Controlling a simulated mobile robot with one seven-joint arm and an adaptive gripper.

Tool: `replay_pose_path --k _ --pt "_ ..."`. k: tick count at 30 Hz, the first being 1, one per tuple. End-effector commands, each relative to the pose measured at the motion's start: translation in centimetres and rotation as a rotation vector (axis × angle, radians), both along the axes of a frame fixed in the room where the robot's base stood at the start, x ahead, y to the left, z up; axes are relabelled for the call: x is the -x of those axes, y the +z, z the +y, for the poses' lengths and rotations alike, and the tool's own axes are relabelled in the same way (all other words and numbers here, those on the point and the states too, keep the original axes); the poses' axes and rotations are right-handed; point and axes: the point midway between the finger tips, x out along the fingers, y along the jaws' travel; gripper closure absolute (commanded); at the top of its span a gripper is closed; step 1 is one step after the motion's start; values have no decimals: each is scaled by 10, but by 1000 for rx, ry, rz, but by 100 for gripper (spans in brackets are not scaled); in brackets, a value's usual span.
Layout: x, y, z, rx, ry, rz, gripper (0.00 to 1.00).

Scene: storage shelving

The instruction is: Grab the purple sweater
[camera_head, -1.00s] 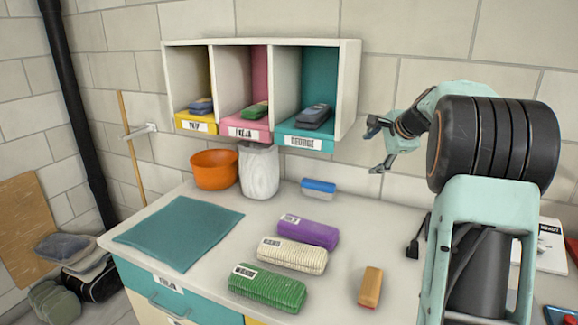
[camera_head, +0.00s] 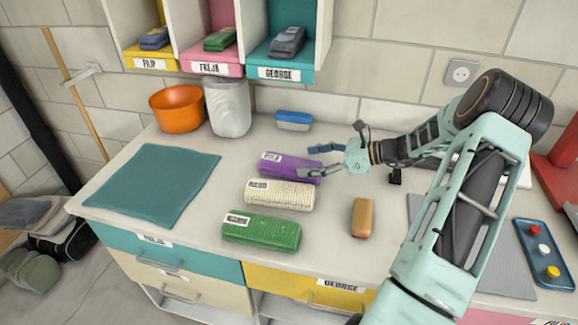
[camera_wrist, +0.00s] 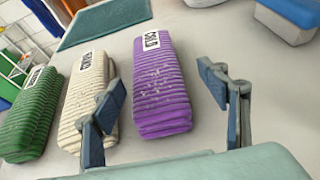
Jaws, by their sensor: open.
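The purple sweater (camera_head: 288,166) is a folded, ribbed bundle with a white label, lying on the light countertop. It also shows in the wrist view (camera_wrist: 163,85), upper middle, between the lines of my two fingers. My gripper (camera_head: 315,160) is open and empty at the right end of the purple sweater. In the wrist view my gripper (camera_wrist: 168,115) has one finger in front of the cream sweater (camera_wrist: 92,90) and the other over bare counter to the right of the purple one. Whether a finger touches any sweater I cannot tell.
The cream sweater (camera_head: 280,195) and a green sweater (camera_head: 262,230) lie in front of the purple one. A blue-and-white box (camera_head: 293,121) stands behind, a brush-like block (camera_head: 362,218) to the right. A teal mat (camera_head: 153,185), orange bowl (camera_head: 177,109) and pale vase (camera_head: 229,107) are left.

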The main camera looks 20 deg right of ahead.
Motion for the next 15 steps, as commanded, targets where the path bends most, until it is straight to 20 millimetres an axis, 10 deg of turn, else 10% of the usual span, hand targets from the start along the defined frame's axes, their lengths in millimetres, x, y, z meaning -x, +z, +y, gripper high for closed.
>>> replay_pose_path --k 15 --pt "-26 -28 46 3 1 0 32"
